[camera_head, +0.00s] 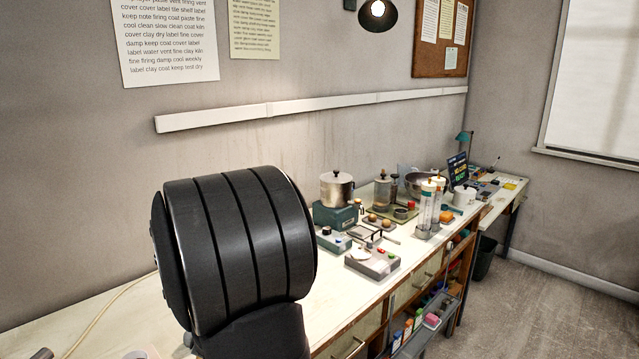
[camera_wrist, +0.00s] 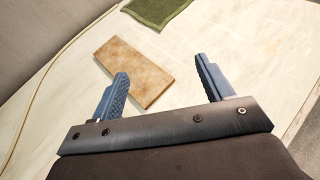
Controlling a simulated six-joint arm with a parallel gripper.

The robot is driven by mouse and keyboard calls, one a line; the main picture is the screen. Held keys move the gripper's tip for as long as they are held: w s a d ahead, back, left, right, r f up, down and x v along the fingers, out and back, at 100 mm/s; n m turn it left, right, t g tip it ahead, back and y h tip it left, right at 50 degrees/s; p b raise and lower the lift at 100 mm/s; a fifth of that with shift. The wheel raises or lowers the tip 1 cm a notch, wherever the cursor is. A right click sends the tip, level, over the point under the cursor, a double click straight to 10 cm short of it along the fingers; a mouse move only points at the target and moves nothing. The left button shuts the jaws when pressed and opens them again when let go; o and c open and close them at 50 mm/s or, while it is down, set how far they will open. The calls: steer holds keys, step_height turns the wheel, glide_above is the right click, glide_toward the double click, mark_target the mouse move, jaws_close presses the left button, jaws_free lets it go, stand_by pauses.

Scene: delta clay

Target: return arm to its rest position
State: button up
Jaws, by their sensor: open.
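My gripper (camera_wrist: 160,90) shows in the wrist view with its two blue-grey fingers spread wide apart and nothing between them. It is over the pale worktop (camera_wrist: 60,110). A flat tan wooden board (camera_wrist: 140,66) lies on the worktop beyond the fingers, and the left finger overlaps part of it in the picture. In the head view, a large black ribbed part of my arm fills the lower left centre, and my gripper is not visible there.
A green cloth (camera_wrist: 156,10) lies past the board, and a thin cord (camera_wrist: 50,62) runs along the left.

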steer(key=w+d+f+m+h, duration=0.1)
steer(key=w+d, duration=0.1)
steer(key=d, duration=0.3)
steer(key=w+d+f+m+h, duration=0.1)
steer(key=w+d+h, duration=0.1)
steer(key=d, duration=0.4)
steer(key=w+d+f+m+h, duration=0.1)
steer(key=w+d+f+m, duration=0.1)
steer(key=d, duration=0.3)
steer(key=shift+d+f+h, duration=0.1)
steer(key=shift+d+h, duration=0.2)
steer(key=shift+d, duration=0.1)
steer(key=o, duration=0.6)
steer(key=shift+w+a+r+m, duration=0.1)
steer(key=shift+w+r+m, duration=0.05)
steer(key=shift+r+m, duration=0.2)
steer(key=s+a+r+m+g+h, duration=0.3)
steer(key=r+m+h, duration=0.2)
steer(key=r+m, duration=0.65)
steer(key=s+a+r+m+g+y, duration=0.3)
steer(key=s+a+m+g+y, duration=0.65)
steer(key=s+a, duration=1.25)
step_height(320, 180, down, 10)
steer(key=m+h, duration=0.1)
steer(key=m, duration=0.1)
steer(key=shift+s+a+r+m+g, duration=0.15)
steer(key=shift+s+a+m+g, duration=0.2)
steer(key=shift+s+g, duration=0.1)
